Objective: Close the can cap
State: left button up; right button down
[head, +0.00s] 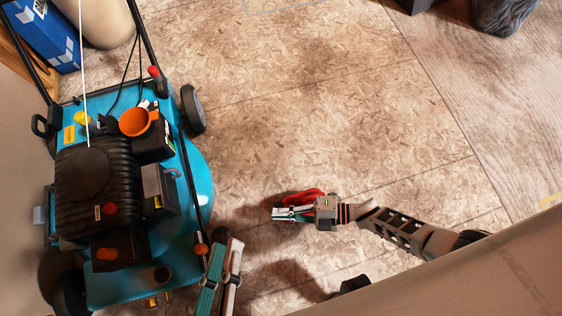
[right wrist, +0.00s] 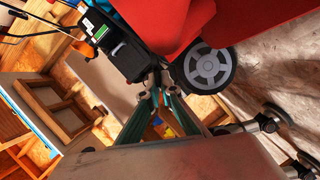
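A red object (head: 304,196), which may be the can, shows beside my right gripper in the head view. A broad red surface (right wrist: 205,22) fills the top right of the right wrist view, close to the camera. No cap or opening on it can be made out. My right gripper (head: 283,213) is over the floor right of the mower, with its fingers next to the red object; I cannot tell whether it grips it. In the right wrist view its fingers point up the picture. My left gripper (head: 222,272) is beside the mower's lower right corner, its fingers apart and seemingly empty.
A teal lawn mower (head: 198,178) with a black engine (head: 95,190) fills the left. An orange funnel (head: 134,122) sits on it, near a yellow cap (head: 82,118). A blue box (head: 45,38) stands at the upper left. The middle floor (head: 300,110) is clear.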

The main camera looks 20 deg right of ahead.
jog(key=c, duration=2.2)
grip_release()
jog(key=shift+c, duration=0.2)
jog(key=shift+d, duration=0.1)
jog(key=v, duration=1.1)
jog(key=shift+s+d, duration=0.2)
jog(key=shift+d, duration=0.15)
jog(key=shift+r, duration=0.1)
jog(key=shift+c, duration=0.2)
